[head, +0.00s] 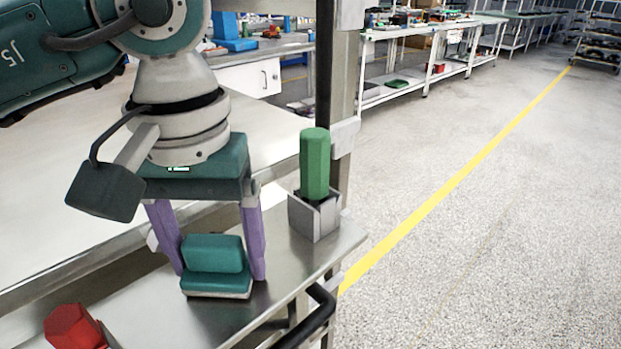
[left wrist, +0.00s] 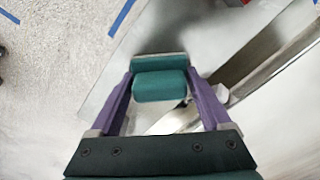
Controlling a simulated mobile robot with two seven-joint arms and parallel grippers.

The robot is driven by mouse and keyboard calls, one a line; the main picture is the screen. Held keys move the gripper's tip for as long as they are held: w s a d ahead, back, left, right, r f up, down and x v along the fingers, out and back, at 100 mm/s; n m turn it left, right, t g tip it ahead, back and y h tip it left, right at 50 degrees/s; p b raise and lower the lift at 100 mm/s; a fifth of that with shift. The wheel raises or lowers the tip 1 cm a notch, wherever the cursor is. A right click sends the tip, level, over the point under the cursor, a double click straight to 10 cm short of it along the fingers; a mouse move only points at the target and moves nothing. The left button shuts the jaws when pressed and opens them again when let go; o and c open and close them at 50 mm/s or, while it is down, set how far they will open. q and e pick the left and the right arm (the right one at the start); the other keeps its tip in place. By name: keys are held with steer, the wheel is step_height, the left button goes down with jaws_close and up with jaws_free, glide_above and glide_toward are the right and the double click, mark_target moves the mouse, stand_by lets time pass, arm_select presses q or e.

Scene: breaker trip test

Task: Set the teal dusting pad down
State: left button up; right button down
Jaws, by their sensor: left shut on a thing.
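The teal dusting pad (head: 213,254) has a rounded teal grip over a flatter base with a pale lower edge. It also shows in the left wrist view (left wrist: 160,85). My left gripper (head: 218,270) points down with its purple fingers on both sides of the pad, shut on it. The pad is level over the narrow metal shelf (head: 290,275); I cannot tell whether its underside touches the shelf. My right gripper is in neither view.
A green block-like handle (head: 315,163) stands upright in a grey holder (head: 314,220) right of the pad. A red object (head: 75,327) lies at the lower left. A black rail (head: 308,325) runs along the shelf's front edge. A post rises behind the holder.

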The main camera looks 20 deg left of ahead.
mark_target(211, 237)
arm_select(q)
steer(key=shift+f, duration=0.2)
steer(key=o, duration=1.1)
steer(key=shift+r, duration=0.4)
step_height(211, 237, up, 12)
steer(key=shift+f, duration=0.2)
